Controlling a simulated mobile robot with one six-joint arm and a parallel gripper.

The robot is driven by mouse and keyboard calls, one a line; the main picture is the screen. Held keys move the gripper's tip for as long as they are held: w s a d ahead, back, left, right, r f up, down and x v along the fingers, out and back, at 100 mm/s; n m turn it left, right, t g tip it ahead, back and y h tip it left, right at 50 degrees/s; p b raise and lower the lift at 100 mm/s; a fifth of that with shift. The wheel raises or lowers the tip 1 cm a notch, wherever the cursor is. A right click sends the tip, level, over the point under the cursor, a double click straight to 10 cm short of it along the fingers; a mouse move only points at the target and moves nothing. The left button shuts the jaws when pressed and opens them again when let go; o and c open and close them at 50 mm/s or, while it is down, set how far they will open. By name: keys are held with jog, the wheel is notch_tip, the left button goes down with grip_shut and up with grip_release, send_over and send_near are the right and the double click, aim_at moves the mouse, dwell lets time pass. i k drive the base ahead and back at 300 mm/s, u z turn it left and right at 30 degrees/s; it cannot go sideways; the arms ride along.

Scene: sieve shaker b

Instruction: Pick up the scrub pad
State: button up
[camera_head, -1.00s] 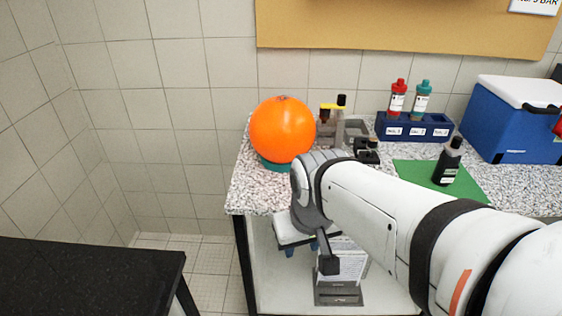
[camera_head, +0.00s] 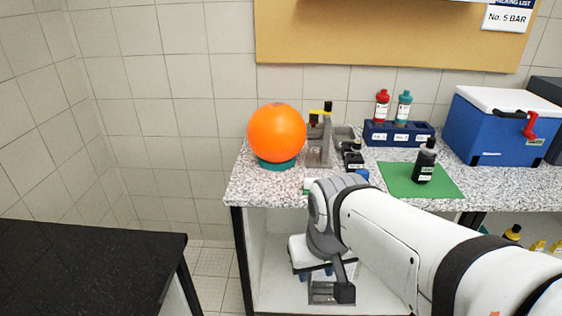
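I cannot make out the scrub pad for certain. A small green-and-white piece (camera_head: 309,186) shows at the counter's front edge, mostly hidden behind my arm, and I cannot tell what it is. My gripper (camera_head: 316,274) hangs in front of the counter, below the countertop's height.
The speckled counter (camera_head: 262,187) holds an orange ball (camera_head: 276,132) on a teal ring, a blue bottle rack (camera_head: 398,134), a black bottle (camera_head: 424,162) on a green mat (camera_head: 397,183), and a blue cooler (camera_head: 495,135). A black table (camera_head: 85,265) stands left.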

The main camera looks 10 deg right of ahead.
aim_at(308, 181)
jog(key=z, duration=0.05)
jog(key=i, duration=0.9)
jog(key=u, duration=0.05)
